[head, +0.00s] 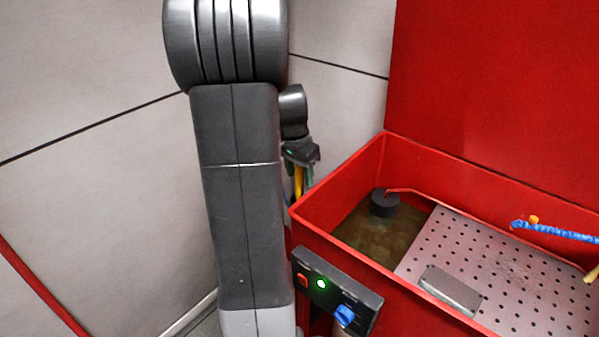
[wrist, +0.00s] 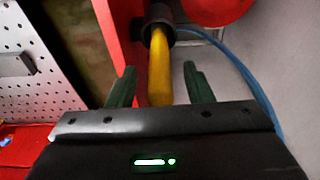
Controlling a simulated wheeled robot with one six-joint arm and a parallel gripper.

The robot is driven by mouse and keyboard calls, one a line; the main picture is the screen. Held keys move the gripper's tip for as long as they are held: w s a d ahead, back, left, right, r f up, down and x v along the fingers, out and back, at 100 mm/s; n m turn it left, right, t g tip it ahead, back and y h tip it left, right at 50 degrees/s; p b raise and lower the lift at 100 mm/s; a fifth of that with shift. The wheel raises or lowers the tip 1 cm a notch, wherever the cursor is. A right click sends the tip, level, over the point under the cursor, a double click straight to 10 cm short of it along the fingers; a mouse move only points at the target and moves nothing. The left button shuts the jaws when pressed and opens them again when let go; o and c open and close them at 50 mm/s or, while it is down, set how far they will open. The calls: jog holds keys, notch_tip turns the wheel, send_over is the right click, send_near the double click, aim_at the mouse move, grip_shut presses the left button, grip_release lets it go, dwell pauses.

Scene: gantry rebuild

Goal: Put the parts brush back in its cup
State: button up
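The parts brush shows as a yellow handle (wrist: 159,70) in the wrist view. Its far end is inside a dark round cup (wrist: 152,29) beside the red tank wall; the bristles are hidden. My gripper (wrist: 160,84) has its two green fingers apart, one on each side of the handle, with a visible gap on both sides. In the head view my gripper (head: 300,174) is partly behind my arm, pointing down just left of the tank. The yellow handle (head: 298,184) shows below it there, and the cup cannot be made out.
The red tank (head: 340,180) holds murky liquid, a black cylinder (head: 384,204), a perforated shelf (head: 520,270), a grey metal block (head: 450,290) and a blue segmented hose (head: 555,232). A control box (head: 338,290) is on its front. A blue hose (wrist: 240,70) and a red round object (wrist: 215,8) are near the cup.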

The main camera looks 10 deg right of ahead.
notch_tip(320, 180, up, 14)
jog(key=s+a, duration=0.1)
jog(key=shift+s+a+f, duration=0.2)
jog(key=shift+a, duration=0.1)
dwell(0.3)
jog(key=shift+f, duration=0.1)
jog(key=f, duration=0.4)
jog(key=d+f, duration=0.1)
jog(key=f, duration=0.3)
jog(key=w+f, duration=0.1)
jog(key=f, duration=0.4)
jog(key=shift+w+d, duration=0.1)
jog(key=shift+d, duration=0.2)
jog(key=shift+w+r+p, duration=0.15)
jog(key=shift+r+p, duration=0.15)
jog(key=shift+p, duration=0.15)
jog(key=shift+r+p, duration=0.75)
jog(key=shift+r, duration=0.4)
